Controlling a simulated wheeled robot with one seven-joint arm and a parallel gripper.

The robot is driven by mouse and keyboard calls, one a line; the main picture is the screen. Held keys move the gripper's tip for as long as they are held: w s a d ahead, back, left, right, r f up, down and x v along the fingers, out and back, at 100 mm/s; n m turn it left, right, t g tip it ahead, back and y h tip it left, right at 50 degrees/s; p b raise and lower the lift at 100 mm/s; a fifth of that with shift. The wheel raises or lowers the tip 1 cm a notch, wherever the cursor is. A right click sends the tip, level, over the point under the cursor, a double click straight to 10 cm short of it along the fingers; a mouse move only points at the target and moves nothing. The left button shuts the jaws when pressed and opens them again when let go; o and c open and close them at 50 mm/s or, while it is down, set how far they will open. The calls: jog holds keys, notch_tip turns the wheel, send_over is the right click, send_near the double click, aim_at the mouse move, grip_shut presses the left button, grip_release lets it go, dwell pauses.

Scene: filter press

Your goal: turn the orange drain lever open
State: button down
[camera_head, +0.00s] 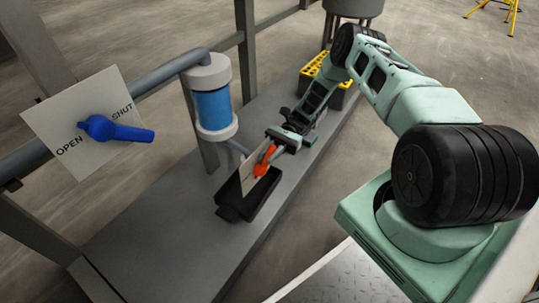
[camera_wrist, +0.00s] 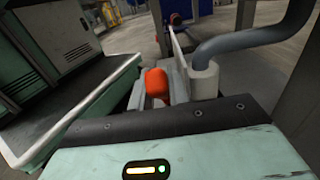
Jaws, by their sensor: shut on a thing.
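The orange drain lever (camera_head: 264,161) is in front of a pale plate (camera_head: 248,172), low beside the blue filter vessel. My gripper (camera_head: 271,146) is at the lever and shut on it, covering its upper part. In the wrist view the rounded orange end of the lever (camera_wrist: 156,82) shows between my fingers. The lever's pivot and any wording on its plate are too small or hidden to make out.
A blue lever (camera_head: 115,130) sits on a white OPEN/SHUT plate (camera_head: 65,112) at left. The blue vessel (camera_head: 212,108) stands close behind the drain. A black tray (camera_head: 237,207) lies below it. A yellow-topped crate (camera_head: 313,68) stands behind my arm. The platform's front left (camera_head: 150,240) is clear.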

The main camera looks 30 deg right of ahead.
jog(key=c, duration=1.3)
grip_release()
jog(key=shift+d, duration=0.1)
jog(key=b+v, duration=1)
jog(key=v, duration=0.7)
jog(key=shift+w+d+f, duration=0.1)
